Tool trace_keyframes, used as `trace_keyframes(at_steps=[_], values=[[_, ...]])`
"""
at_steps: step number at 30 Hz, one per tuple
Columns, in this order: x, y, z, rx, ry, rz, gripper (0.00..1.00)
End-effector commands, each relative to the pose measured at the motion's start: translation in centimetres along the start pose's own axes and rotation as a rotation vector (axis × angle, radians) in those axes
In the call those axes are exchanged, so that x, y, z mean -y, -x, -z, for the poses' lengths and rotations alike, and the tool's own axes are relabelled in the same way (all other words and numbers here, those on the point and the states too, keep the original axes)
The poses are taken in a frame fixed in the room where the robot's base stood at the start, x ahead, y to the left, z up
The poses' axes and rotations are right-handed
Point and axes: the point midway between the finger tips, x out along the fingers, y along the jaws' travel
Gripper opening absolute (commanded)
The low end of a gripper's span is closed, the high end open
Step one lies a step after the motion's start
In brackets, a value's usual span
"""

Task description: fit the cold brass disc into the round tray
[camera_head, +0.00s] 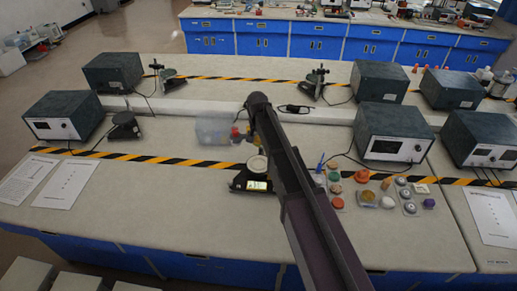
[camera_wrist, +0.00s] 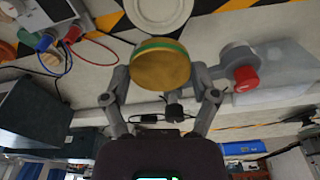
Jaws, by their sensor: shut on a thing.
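A round brass-coloured disc (camera_wrist: 160,70) with a green and yellow rim sits between the two fingertips of my gripper (camera_wrist: 160,78) in the wrist view. The fingers press on its left and right sides. A round white dish (camera_wrist: 158,12), which may be the round tray, lies beyond the disc at the top edge and is partly cut off. In the head view a pale round dish (camera_head: 257,163) rests on a small black scale (camera_head: 251,181) with a lit display. My arm covers most of my gripper and the disc there.
A clear plastic box (camera_head: 214,129) stands left of my arm, beside a red button (camera_wrist: 246,78). Small coloured parts (camera_head: 362,176) crowd the bench right of the scale. Grey instrument boxes (camera_head: 393,132) stand behind.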

Motion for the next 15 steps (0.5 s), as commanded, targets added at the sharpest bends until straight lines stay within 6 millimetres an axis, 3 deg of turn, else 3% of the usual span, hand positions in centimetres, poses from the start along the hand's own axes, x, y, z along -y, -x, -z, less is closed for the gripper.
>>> trace_keyframes(at_steps=[10,15], values=[[0.0,-0.1,0.0,0.000,0.002,0.000,0.15],[0.0,-1.1,-0.2,0.000,0.020,0.003,0.15]])
